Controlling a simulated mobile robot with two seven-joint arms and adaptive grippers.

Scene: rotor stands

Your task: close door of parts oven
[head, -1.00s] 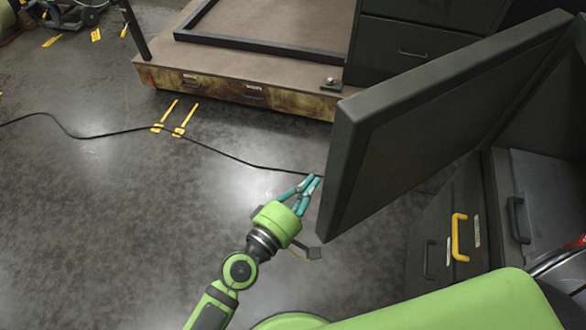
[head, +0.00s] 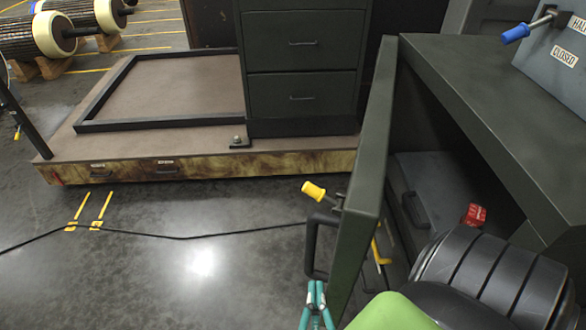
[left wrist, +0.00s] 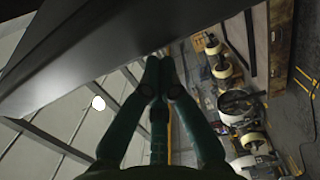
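The parts oven (head: 480,90) is a dark green-grey cabinet at the right of the head view. Its door (head: 368,170) stands wide open, seen nearly edge-on. A black handle (head: 310,248) and a yellow-gripped lever (head: 314,191) stick out from the door's outer side. My left gripper (head: 317,292) is low in the head view, at the door's outer side below the handle. Its teal fingers are together with nothing between them. In the left wrist view the fingertips (left wrist: 158,66) are just under a dark panel (left wrist: 90,50); contact is unclear. My right gripper is not seen.
Inside the oven are a grey box (head: 440,180) with a black handle and a red item (head: 474,214). A blue-handled lever (head: 517,33) is on the panel above. A low platform (head: 200,165) with a drawer cabinet (head: 300,70) stands behind. A black cable (head: 180,237) crosses the open floor.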

